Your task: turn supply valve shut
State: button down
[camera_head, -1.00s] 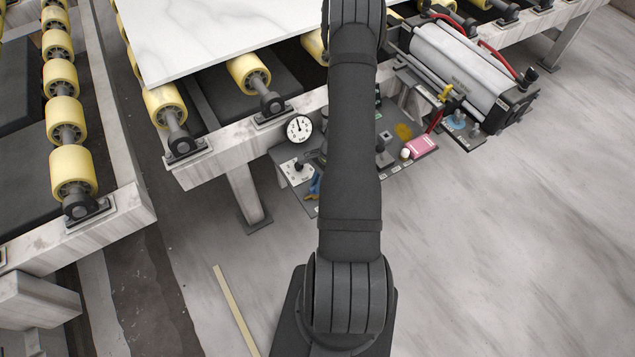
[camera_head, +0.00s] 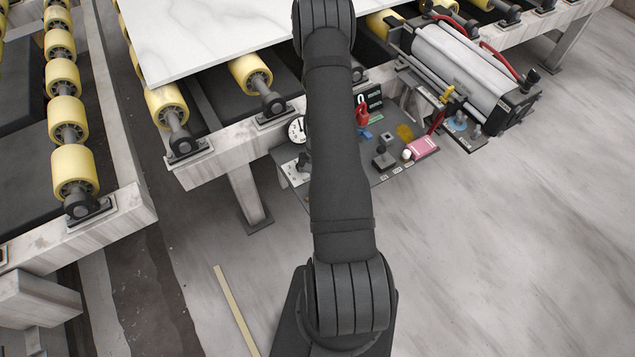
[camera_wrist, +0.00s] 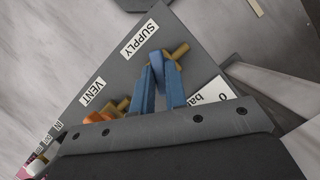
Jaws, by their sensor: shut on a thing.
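The supply valve (camera_wrist: 179,50) shows in the wrist view as a brass body beside the white SUPPLY label (camera_wrist: 139,40) on a grey panel. My gripper (camera_wrist: 159,68) reaches it with two blue prongs that close together at the valve. It is shut on the valve's handle; the handle is mostly hidden, and I cannot clearly separate its blue from the prongs. In the head view my arm covers the gripper and the supply valve.
The orange-handled vent valve (camera_wrist: 98,117) sits close by, near the VENT label (camera_wrist: 84,92). A roller frame and white slab (camera_head: 215,35) stand behind.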

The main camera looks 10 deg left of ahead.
jog(key=n+h, duration=0.1)
jog(key=n, duration=0.2)
jog(key=n+h, duration=0.1)
jog(key=n, duration=0.1)
jog(key=shift+s+a+n+t, duration=0.1)
jog(key=shift+a+n+t, duration=0.05)
jog(key=shift+n+t, duration=0.25)
dwell(0.4)
jog(key=c, duration=1.4)
grip_release()
jog(key=shift+c, duration=0.2)
jog(key=v, duration=1.7)
jog(key=shift+r, duration=0.25)
jog(key=shift+s, duration=0.15)
jog(key=x, duration=1.7)
jog(key=shift+f, duration=0.25)
